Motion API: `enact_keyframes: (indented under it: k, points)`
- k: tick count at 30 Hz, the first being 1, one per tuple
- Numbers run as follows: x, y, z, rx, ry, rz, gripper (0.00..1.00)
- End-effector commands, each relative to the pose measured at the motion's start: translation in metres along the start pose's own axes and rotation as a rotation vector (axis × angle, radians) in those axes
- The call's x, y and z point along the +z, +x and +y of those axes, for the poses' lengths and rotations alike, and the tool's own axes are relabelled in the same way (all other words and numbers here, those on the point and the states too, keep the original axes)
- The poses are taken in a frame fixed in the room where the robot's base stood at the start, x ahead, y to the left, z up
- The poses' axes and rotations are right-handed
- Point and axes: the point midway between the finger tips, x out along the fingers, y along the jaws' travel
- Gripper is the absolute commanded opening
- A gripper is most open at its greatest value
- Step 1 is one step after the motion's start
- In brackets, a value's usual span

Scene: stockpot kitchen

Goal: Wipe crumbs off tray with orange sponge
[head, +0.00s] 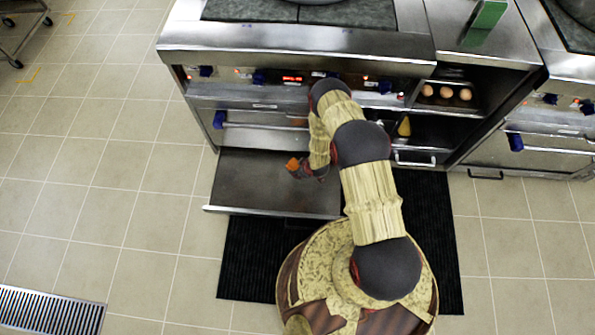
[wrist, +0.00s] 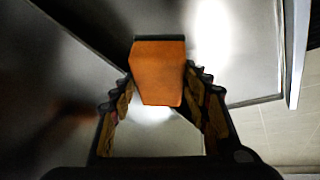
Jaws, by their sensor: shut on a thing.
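The orange sponge (wrist: 158,72) is between the fingers of my gripper (wrist: 160,95), which is shut on it. A dark strip shows along the sponge's top edge in the wrist view. In the head view the sponge (head: 293,164) is a small orange patch at the end of my arm, over the right part of the tray. The tray (head: 255,185) is a flat, dark metal surface pulled out from below the stove. I cannot tell whether the sponge touches it. No crumbs can be made out in either view.
The stove front (head: 260,118) with blue handles rises behind the tray. To the right, an open shelf holds eggs (head: 445,92) and a yellow object (head: 404,127). A black mat (head: 435,240) lies on the tiled floor.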

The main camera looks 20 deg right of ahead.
Motion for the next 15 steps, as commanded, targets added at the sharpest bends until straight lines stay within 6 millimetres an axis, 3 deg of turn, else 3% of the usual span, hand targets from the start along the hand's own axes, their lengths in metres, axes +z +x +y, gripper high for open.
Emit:
enact_keyframes:
  k: [15]
  points:
    - [0.017,0.034,-0.014,-0.032,-0.045,0.007,0.22]
